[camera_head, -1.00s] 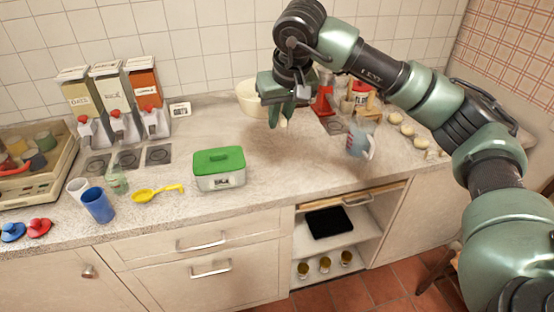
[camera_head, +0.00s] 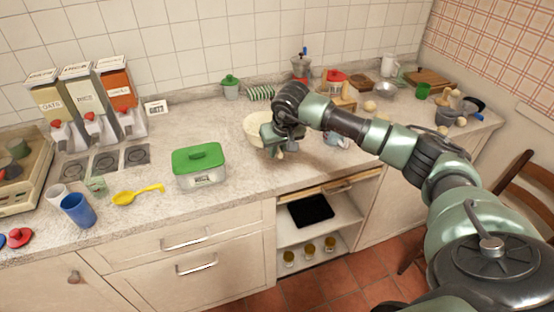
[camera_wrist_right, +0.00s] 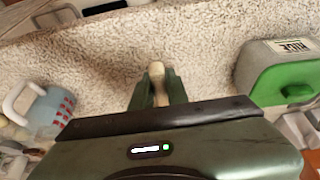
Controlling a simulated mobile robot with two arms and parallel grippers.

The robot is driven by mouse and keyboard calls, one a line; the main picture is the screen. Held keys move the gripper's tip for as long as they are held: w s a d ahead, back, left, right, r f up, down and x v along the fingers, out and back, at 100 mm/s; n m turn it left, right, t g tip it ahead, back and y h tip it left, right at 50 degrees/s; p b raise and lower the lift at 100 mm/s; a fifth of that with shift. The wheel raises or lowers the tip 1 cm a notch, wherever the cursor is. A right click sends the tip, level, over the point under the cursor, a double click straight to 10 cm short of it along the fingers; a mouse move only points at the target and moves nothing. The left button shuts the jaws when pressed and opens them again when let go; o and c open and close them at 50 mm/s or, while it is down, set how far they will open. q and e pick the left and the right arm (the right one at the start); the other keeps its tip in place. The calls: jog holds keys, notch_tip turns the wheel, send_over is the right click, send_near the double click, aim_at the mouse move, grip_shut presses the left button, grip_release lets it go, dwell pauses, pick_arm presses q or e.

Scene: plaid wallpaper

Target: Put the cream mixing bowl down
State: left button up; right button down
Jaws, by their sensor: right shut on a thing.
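The cream mixing bowl (camera_head: 254,128) is upright at the counter's middle, partly hidden behind my right gripper (camera_head: 280,152). The gripper points down at the bowl's near right side. In the right wrist view the gripper (camera_wrist_right: 157,92) is shut on a narrow cream piece, which looks like part of the bowl; the rest of the bowl is out of that view. The bowl is low over the counter, but I cannot tell whether its base touches. My left gripper is not in view.
A green-lidded box (camera_head: 200,168) stands left of the bowl, a measuring jug (camera_head: 337,139) to its right. Counter between box and bowl is clear.

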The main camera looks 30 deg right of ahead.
notch_tip(320, 180, down, 5)
jog(key=shift+r+p, duration=0.15)
jog(key=shift+p, duration=0.45)
jog(key=shift+f, duration=0.35)
jog(key=shift+f, duration=0.1)
jog(key=c, duration=1.4)
grip_release()
